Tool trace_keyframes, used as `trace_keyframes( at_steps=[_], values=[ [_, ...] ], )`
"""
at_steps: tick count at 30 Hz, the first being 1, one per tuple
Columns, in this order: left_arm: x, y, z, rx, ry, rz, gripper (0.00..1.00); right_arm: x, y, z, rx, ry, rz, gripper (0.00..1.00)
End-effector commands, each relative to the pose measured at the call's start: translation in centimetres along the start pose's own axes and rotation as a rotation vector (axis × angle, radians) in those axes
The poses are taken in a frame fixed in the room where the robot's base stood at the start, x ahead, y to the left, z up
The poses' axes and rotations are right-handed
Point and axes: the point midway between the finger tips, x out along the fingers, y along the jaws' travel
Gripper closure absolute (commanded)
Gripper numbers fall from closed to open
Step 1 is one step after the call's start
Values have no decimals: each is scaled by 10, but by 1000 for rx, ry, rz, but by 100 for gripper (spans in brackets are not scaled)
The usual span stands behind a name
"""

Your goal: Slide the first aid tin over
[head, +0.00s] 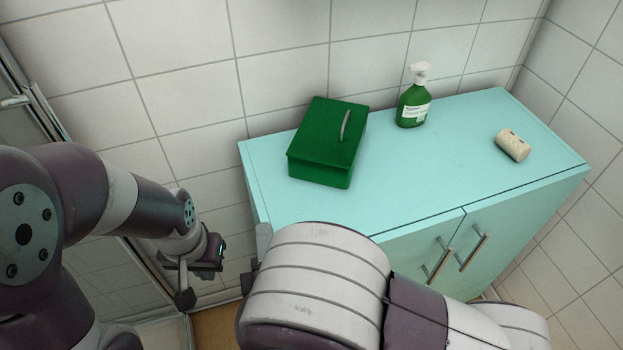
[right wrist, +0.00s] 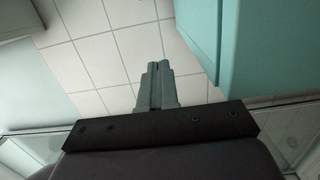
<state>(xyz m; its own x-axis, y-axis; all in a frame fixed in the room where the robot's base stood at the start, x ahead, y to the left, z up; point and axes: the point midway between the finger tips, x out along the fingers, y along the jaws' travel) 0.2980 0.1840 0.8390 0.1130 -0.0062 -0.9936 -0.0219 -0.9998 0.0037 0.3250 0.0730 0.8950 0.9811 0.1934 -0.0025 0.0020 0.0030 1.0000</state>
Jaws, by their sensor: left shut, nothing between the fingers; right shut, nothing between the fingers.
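The first aid tin, a green box (head: 321,143) with a grey handle on its lid, sits upright on the left part of the turquoise cabinet top (head: 390,190). My left gripper (head: 185,298) is shut and empty, low to the left of the cabinet and apart from the tin. My right gripper (right wrist: 158,68) is shut and empty in the right wrist view, pointing towards the wall tiles with the cabinet side to its right. In the head view my right arm hides most of that gripper; neither gripper touches the tin.
A green pump bottle (head: 413,100) with a white top stands at the cabinet's back, right of the tin. A pale cylinder (head: 512,145) lies near the right end. The top between them and in front is clear. Tiled walls stand behind and at right.

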Motion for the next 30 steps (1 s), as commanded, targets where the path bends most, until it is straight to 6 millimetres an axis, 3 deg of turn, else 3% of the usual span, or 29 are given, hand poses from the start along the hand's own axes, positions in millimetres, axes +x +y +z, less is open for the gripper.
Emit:
trace_keyframes(
  at_steps=[3, 7, 21, 30],
  values=[
    [-1, 0, 0, 0, 1, 0, 100, -1, 6, 21, 9, -133, 1, 100],
    [0, 0, 0, 0, 2, 0, 100, 7, 5, 30, 3, -169, -2, 100],
    [8, 0, 1, 0, 1, 0, 100, 101, 4, 49, 2, -168, -1, 100],
    [10, 0, 1, 0, 1, 0, 100, 118, 5, 76, 2, -164, -1, 100]
  ],
)
